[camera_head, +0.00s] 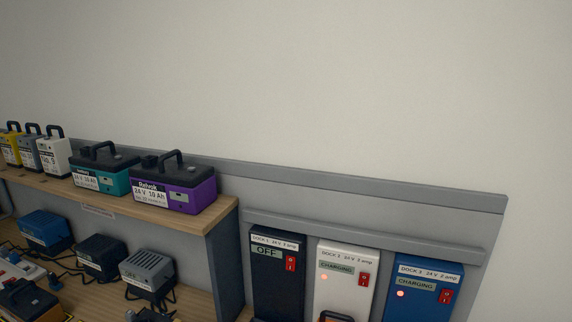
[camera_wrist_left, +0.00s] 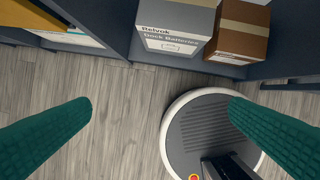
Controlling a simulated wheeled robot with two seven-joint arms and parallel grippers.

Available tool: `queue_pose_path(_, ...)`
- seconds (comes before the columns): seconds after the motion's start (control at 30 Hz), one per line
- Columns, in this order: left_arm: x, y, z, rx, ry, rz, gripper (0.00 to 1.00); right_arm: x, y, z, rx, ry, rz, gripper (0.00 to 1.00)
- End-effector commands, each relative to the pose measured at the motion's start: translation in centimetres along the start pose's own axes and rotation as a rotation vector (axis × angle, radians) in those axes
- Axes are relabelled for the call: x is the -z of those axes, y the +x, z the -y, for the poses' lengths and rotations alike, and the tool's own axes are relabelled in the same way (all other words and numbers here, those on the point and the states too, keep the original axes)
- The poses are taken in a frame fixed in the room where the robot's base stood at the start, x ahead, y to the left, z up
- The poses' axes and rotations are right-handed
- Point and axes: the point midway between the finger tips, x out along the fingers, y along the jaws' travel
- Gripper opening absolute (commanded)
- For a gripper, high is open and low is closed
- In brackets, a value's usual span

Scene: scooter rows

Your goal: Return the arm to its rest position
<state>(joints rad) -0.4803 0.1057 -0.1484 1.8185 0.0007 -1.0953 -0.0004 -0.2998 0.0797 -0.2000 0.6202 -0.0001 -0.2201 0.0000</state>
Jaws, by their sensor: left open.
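My left gripper (camera_wrist_left: 161,106) shows in the left wrist view as two dark green fingers, wide apart, with nothing between them. It points down over a wood-plank floor (camera_wrist_left: 110,150), beside the round grey-and-white top of my own base. The fingers are clear of the shelf at the top of that view. Neither arm shows in the head view, and my right gripper is in neither view.
The head view shows a wooden shelf (camera_head: 103,209) with a teal battery (camera_head: 115,183) and a purple battery (camera_head: 190,199). Three docks stand right: dark (camera_head: 276,290), white (camera_head: 342,292), blue (camera_head: 417,297). The wrist view shows a grey-white box (camera_wrist_left: 172,27) and brown box (camera_wrist_left: 240,30).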

Motion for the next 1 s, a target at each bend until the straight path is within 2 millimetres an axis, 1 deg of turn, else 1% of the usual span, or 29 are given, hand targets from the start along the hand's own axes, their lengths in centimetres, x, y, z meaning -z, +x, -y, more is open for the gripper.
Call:
queue_pose_path(0.03,1.4,2.5,0.1,0.001,0.002,-0.021,1.0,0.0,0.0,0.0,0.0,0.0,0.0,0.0)
queue_pose_path(0.1,3.3,5.6,0.2,0.003,0.005,-0.035,1.0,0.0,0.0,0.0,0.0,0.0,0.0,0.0)
queue_pose_path(0.17,5.2,8.0,0.3,0.005,0.008,-0.049,1.0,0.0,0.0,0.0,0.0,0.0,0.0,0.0)
queue_pose_path(0.2,6.5,9.5,0.4,0.006,0.01,-0.058,1.0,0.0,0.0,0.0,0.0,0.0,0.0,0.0)
queue_pose_path(0.27,8.7,11.5,0.6,0.007,0.013,-0.07,1.0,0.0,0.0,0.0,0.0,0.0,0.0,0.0)
queue_pose_path(0.3,10.2,12.7,0.6,0.008,0.015,-0.08,1.0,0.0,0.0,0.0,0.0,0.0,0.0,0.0)
queue_pose_path(0.37,12.6,14.3,0.7,0.01,0.018,-0.092,1.0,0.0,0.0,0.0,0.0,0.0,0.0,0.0)
queue_pose_path(0.4,14.2,15.2,0.7,0.01,0.02,-0.1,1.0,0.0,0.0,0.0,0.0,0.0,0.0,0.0)
queue_pose_path(0.5,17.9,16.8,0.8,0.012,0.024,-0.117,1.0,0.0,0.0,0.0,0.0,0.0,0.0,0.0)
queue_pose_path(0.6,20.9,17.7,0.8,0.013,0.028,-0.13,1.0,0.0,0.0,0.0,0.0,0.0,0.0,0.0)
queue_pose_path(0.7,22.7,18.0,0.7,0.013,0.031,-0.137,1.0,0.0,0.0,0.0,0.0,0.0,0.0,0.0)
queue_pose_path(0.8,23.7,18.1,0.7,0.013,0.032,-0.141,1.0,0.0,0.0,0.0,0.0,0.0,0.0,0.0)
queue_pose_path(1.0,23.8,18.1,0.7,0.013,0.033,-0.141,1.0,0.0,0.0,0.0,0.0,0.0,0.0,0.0)
